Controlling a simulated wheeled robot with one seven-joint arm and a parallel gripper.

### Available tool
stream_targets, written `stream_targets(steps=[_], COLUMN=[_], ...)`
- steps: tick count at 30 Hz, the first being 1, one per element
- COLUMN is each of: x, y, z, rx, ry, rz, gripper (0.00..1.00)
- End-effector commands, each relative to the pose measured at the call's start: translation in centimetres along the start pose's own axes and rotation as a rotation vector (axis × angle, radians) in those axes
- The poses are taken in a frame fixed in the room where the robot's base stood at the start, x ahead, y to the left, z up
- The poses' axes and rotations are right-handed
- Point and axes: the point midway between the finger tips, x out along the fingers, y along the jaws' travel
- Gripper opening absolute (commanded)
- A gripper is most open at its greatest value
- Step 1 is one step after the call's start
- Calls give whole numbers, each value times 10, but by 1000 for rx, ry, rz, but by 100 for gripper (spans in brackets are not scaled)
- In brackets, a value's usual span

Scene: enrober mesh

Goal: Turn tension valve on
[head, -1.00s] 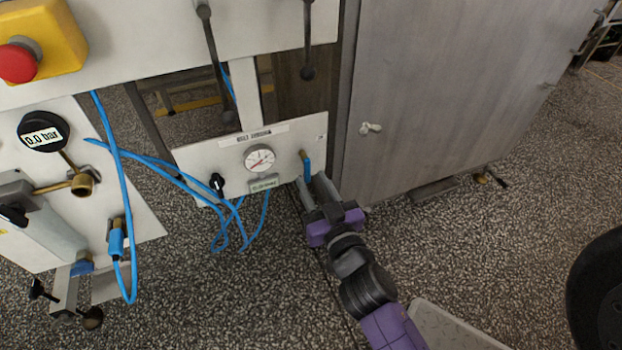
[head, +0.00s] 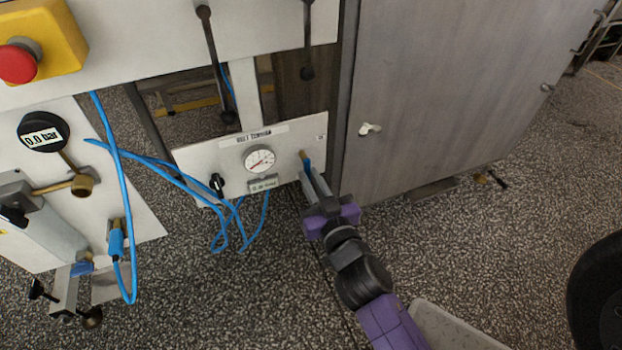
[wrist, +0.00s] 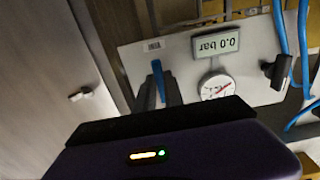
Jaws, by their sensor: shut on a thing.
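The tension valve is a small brass fitting with a blue lever (head: 307,164) at the right end of a white panel (head: 205,160) labelled as belt tension. My gripper (head: 313,182) is at the lever, coming from the lower right, its fingers closed around the lever's lower part. In the wrist view the blue lever (wrist: 158,72) stands out between the two dark fingers (wrist: 159,95); its gripped end is hidden. A round dial gauge (head: 259,159) sits left of the lever. The small display (wrist: 215,43) on the panel reads 0.0 bar in the wrist view, upside down.
A black knob (head: 217,183) and loose blue hoses (head: 180,182) are left of the gauge. A grey cabinet door (head: 440,90) with a light latch (head: 370,129) stands close on the right. A red emergency button (head: 18,63) is at the upper left.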

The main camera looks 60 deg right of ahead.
Motion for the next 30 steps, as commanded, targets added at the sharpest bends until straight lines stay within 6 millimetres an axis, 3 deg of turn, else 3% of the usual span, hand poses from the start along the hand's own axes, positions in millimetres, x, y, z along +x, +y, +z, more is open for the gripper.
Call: stream_targets(steps=[11, 30], x=[0, 0], y=[5, 21], z=[-1, -11], rx=[-171, -770], ry=[1, 2], rz=[-1, -2], gripper=[0, 0])
